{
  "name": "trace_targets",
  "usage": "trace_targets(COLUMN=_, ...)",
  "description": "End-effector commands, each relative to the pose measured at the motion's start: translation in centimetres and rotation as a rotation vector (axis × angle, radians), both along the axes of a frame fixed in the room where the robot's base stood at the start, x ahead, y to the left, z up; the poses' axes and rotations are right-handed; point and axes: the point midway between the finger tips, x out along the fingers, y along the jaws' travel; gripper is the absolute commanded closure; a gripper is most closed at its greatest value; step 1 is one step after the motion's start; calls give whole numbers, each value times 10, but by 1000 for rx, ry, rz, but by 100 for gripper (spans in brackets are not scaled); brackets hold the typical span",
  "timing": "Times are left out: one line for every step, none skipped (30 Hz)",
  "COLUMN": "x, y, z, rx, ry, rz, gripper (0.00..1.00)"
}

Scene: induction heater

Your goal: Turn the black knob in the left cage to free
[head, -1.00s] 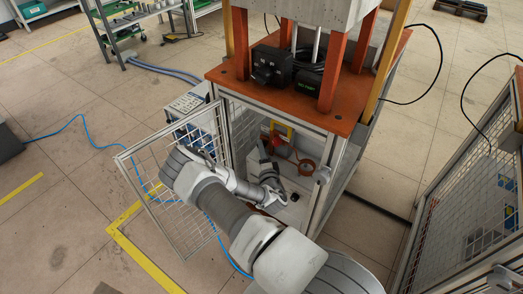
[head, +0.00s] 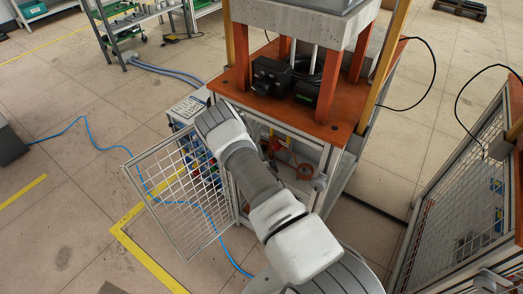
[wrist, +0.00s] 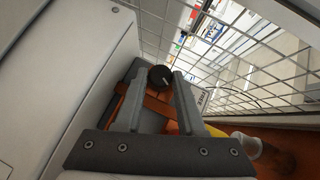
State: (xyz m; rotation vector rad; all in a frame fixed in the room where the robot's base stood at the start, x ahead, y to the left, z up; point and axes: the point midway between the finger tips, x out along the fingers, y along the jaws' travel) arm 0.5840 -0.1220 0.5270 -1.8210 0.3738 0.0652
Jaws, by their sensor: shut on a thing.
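In the wrist view the black knob (wrist: 160,77) sits between the two fingertips of my gripper (wrist: 161,82). My gripper is shut on it. The knob is round, with a light pointer mark on its face.
The open mesh door (head: 178,195) stands left of the cage. Orange and red parts (head: 303,171) sit inside. The orange top plate (head: 322,128) carries black boxes and posts. A blue cable (head: 78,172) lies on the floor. Another mesh cage (head: 460,215) stands at the right.

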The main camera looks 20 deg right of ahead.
Motion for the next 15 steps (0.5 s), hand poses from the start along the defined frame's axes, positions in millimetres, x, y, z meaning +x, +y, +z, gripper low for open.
trace_targets(x=2, y=-2, z=9, rx=-17, ry=23, rz=-5, gripper=100)
trace_targets(x=2, y=-1, z=9, rx=-31, ry=43, rz=-3, gripper=100)
trace_targets(x=3, y=-1, z=9, rx=-50, ry=70, rz=-3, gripper=100)
trace_targets(x=3, y=-1, z=9, rx=-64, ry=91, rz=-3, gripper=100)
trace_targets(x=3, y=0, z=9, rx=-80, ry=114, rz=-2, gripper=100)
trace_targets(x=4, y=0, z=10, rx=-101, ry=145, rz=-2, gripper=100)
trace_targets(x=4, y=0, z=10, rx=-116, ry=169, rz=-1, gripper=100)
trace_targets(x=4, y=1, z=9, rx=-132, ry=192, rz=-1, gripper=100)
trace_targets(x=5, y=1, z=10, rx=-154, ry=224, rz=0, gripper=100)
trace_targets(x=5, y=1, z=10, rx=-171, ry=248, rz=0, gripper=100)
trace_targets(x=5, y=2, z=10, rx=-187, ry=273, rz=1, gripper=100)
trace_targets(x=6, y=2, z=10, rx=-207, ry=303, rz=1, gripper=100)
trace_targets(x=6, y=2, z=10, rx=-223, ry=327, rz=0, gripper=100)
trace_targets(x=6, y=3, z=10, rx=-239, ry=352, rz=1, gripper=100)
trace_targets(x=6, y=3, z=10, rx=-260, ry=383, rz=0, gripper=100)
